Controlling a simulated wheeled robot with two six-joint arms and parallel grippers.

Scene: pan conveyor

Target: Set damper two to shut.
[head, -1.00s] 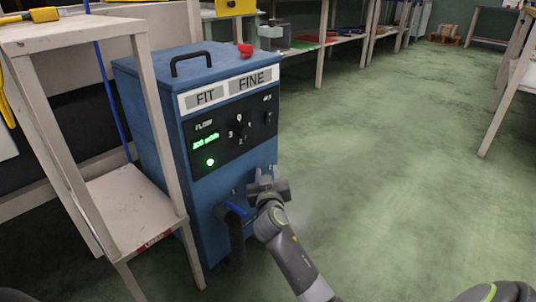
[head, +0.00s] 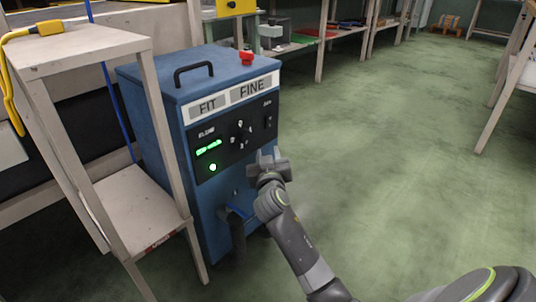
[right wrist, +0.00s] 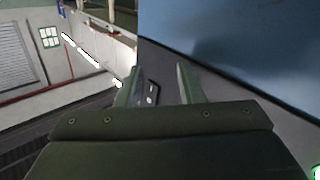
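The blue machine (head: 215,210) stands left of centre, with FIT and FINE plates above a black panel (head: 230,140) with a lit green readout. Low on its front is a blue handle (head: 240,211) above a dark hose. Damper two cannot be made out; my right gripper hides part of the front's right side. My right gripper (head: 267,160) is at the front's right edge, below the panel; I cannot tell whether it touches. In the right wrist view its fingers (right wrist: 158,85) are apart, with a small dark piece between or beyond them, not clearly held. My left gripper is out of view.
A pale shelf stand (head: 130,205) stands close on the machine's left, with a yellow device (head: 48,28) on top. A red button (head: 246,58) sits on the machine's top. The green floor (head: 390,160) to the right is clear. Benches line the back.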

